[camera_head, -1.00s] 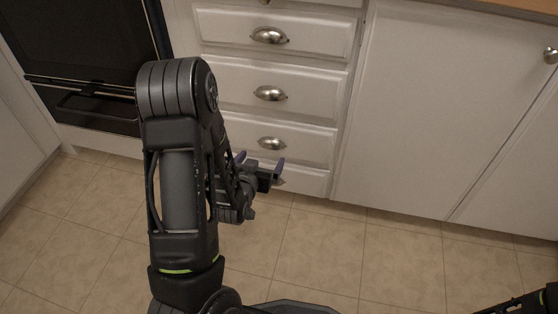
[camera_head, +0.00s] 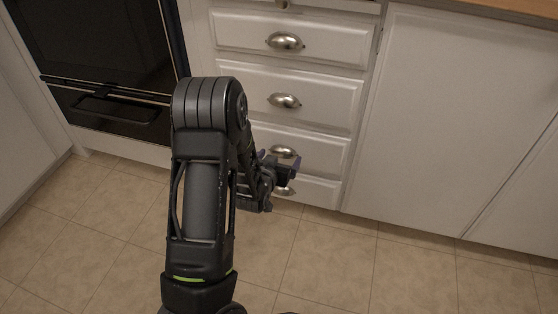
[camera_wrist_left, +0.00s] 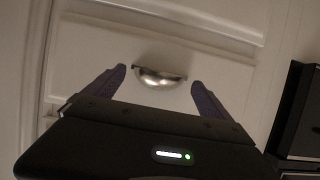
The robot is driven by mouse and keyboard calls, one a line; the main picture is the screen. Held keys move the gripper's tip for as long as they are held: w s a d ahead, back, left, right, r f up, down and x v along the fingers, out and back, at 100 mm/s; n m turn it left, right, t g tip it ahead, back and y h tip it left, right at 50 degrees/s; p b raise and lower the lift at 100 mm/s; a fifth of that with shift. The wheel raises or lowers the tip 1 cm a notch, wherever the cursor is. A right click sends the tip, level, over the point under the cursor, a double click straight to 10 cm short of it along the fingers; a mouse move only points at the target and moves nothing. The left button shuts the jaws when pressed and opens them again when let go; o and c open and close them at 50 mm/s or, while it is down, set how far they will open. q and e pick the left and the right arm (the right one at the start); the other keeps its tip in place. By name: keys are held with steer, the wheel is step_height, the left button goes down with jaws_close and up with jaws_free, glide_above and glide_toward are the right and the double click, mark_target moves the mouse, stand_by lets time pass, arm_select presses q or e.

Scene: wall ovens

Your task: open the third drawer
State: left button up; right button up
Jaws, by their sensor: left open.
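A stack of white drawers with silver cup handles fills the middle of the head view. From the top, handles show at the upper drawer (camera_head: 340,42), the drawer below it (camera_head: 320,92), a lower drawer (camera_head: 325,152) and the bottom drawer (camera_head: 318,192). All look closed. My left gripper (camera_head: 282,164) is in front of the lower drawer, just below its handle (camera_head: 284,151) in the picture. In the left wrist view a cup handle (camera_wrist_left: 160,77) sits ahead, between the two open fingertips (camera_wrist_left: 158,78). I cannot tell whether they touch it. My right gripper is out of view.
A black oven (camera_head: 105,55) with a bar handle stands left of the drawers. A white cabinet door (camera_head: 440,120) is to the right. The tiled floor (camera_head: 330,265) in front is clear.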

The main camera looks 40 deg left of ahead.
arm_select(q)
jaws_close()
stand_by(1.1)
